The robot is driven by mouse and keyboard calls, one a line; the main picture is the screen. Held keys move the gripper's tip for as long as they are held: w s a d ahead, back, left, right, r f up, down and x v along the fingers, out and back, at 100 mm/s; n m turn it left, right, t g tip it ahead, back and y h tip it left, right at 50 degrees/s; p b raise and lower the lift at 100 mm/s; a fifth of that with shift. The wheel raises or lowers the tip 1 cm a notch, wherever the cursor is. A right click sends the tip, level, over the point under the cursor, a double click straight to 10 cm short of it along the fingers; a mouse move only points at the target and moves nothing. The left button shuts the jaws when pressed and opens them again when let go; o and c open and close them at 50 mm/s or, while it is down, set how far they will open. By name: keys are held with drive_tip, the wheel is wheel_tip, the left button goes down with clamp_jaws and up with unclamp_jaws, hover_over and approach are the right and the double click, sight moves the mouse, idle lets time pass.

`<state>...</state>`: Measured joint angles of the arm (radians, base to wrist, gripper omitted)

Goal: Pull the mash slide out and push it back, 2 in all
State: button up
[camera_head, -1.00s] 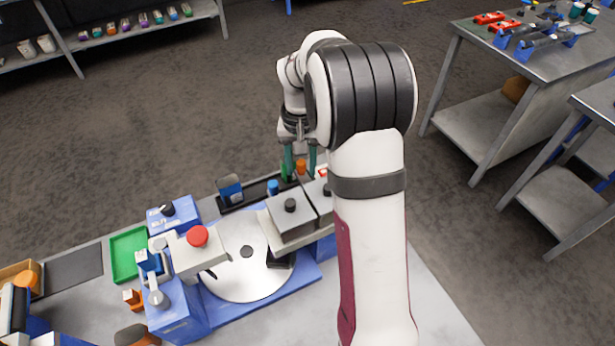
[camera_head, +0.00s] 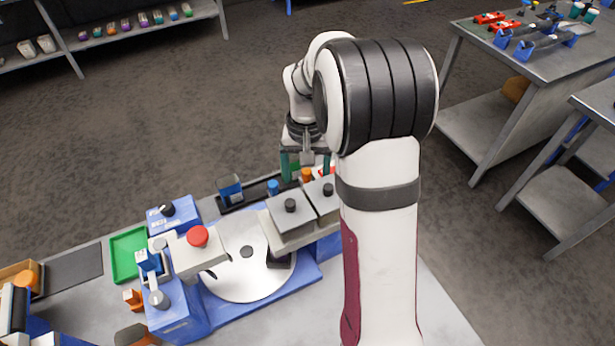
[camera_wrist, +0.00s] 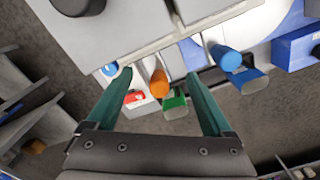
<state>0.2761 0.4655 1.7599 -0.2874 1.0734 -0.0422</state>
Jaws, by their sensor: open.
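Two grey lidded boxes with black knobs, the near one (camera_head: 291,219) and the far one (camera_head: 325,201), stand side by side behind the round plate. Round-ended slide handles stick out below their edge: an orange one (camera_wrist: 158,84) and a blue one (camera_wrist: 226,58). The orange handle (camera_head: 306,174) and the blue one (camera_head: 273,187) also show in the head view. No label tells which is the mash slide. My gripper (camera_wrist: 161,75) is open, its green fingers on either side of the orange handle without visibly gripping it. My arm partly hides the far box.
A green cup (camera_wrist: 175,104) and a red-and-white item (camera_wrist: 136,98) lie close beyond the orange handle. A blue cup (camera_head: 230,188) stands in the dark tray. A red button (camera_head: 198,236) and a round white plate (camera_head: 240,275) are nearer.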

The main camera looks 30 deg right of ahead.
sight(306, 170)
drive_tip(key=shift+r, duration=0.1)
idle(0.3)
drive_tip(key=shift+r, duration=3.9)
drive_tip(key=shift+a+r, duration=0.1)
drive_tip(key=shift+r, duration=0.05)
drive_tip(key=s+a+r+n+t+y, duration=0.1)
drive_tip(key=s+a+r+t, duration=0.3)
drive_tip(key=s+a, duration=0.35)
drive_tip(key=s+a+r+n+t+y, duration=0.1)
drive_tip(key=s+a+r+t, duration=0.25)
drive_tip(key=s+a, duration=0.4)
drive_tip(key=s+f+m+g, duration=0.1)
drive_tip(key=s+f+g, duration=0.6)
drive_tip(key=s, duration=0.3)
drive_tip(key=shift+s+d+f+m+g, duration=0.35)
drive_tip(key=shift+s+d+f, duration=0.1)
drive_tip(key=shift+f, duration=0.2)
